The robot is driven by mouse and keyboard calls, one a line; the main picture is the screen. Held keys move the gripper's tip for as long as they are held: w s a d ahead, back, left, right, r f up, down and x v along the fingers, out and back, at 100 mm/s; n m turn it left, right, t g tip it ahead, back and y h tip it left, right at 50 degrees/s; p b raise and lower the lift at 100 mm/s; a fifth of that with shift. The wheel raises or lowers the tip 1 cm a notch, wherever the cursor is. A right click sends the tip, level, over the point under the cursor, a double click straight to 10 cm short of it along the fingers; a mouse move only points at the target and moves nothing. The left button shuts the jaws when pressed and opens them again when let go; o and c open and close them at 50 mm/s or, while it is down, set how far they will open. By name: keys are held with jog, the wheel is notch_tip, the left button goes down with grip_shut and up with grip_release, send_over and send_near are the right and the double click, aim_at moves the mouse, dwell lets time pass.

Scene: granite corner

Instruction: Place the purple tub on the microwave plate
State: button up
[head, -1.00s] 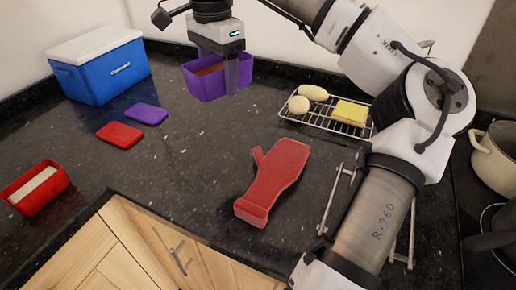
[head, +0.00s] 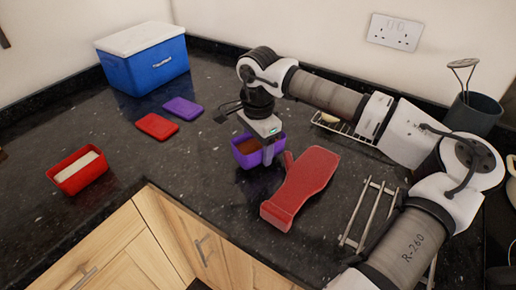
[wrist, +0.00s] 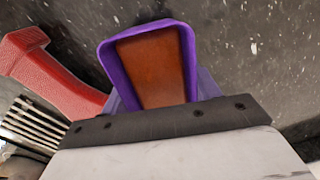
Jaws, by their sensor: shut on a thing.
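The purple tub (head: 243,157), with brown contents, is in my gripper (head: 268,156) in the head view, close to the left of the red oven mitt. My gripper is shut on the tub's near wall. In the wrist view the tub (wrist: 113,65) shows its brown contents (wrist: 150,70) from above, above the gripper body (wrist: 170,122). I cannot tell whether the tub's base touches the counter. No microwave plate can be made out in these frames.
The red oven mitt (head: 302,185) lies beside the tub. A wire rack (head: 340,126) is behind my arm. Red and purple lids (head: 157,126), a red tub (head: 80,178) and a blue cool box (head: 150,70) stand left. Dark counter (head: 180,165) between them is clear.

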jog(key=shift+f, duration=0.8)
jog(key=shift+f, duration=0.1)
jog(key=o, duration=1.2)
jog(key=shift+c, duration=0.2)
